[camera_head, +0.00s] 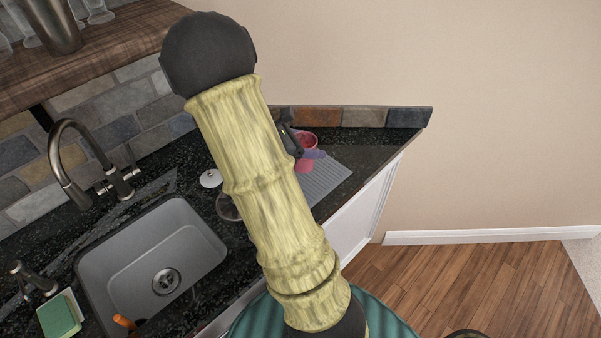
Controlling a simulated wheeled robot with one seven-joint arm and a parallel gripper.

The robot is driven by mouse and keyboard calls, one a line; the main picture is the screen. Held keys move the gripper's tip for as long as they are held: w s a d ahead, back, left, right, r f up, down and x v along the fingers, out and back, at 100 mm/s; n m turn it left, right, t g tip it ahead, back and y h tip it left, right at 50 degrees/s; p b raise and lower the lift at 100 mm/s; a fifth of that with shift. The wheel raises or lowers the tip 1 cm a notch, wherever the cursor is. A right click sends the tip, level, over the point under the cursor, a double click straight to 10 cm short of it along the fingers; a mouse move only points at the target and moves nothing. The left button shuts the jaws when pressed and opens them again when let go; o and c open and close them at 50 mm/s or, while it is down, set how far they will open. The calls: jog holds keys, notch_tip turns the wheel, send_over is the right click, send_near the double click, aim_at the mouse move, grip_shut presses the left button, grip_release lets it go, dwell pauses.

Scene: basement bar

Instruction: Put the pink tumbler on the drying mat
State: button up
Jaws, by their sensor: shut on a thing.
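The pink tumbler (308,138) is near the back corner of the counter, to the right of my arm, with its open rim showing. My gripper (297,146) is mostly hidden behind my arm; a dark part of it shows against the left side of the tumbler. It is shut on the tumbler. The grey ribbed drying mat (329,181) lies on the counter just in front of the tumbler and partly behind my arm. The tumbler is over or at the mat's back edge; I cannot tell whether its base touches.
A grey sink (118,262) with a tall faucet (62,165) is on the left. A white round thing (211,178) lies on the black counter between sink and arm. A low tiled backsplash (362,117) runs behind the mat. A green sponge (59,316) is at lower left.

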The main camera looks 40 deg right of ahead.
aim_at(308, 161)
jog(key=shift+f, duration=2.9)
jog(key=shift+f, duration=0.1)
jog(key=shift+f+p, duration=0.35)
jog(key=shift+f, duration=1.6)
jog(key=shift+f, duration=0.1)
jog(key=shift+f, duration=0.15)
jog(key=o, duration=0.9)
jog(key=shift+o, duration=0.2)
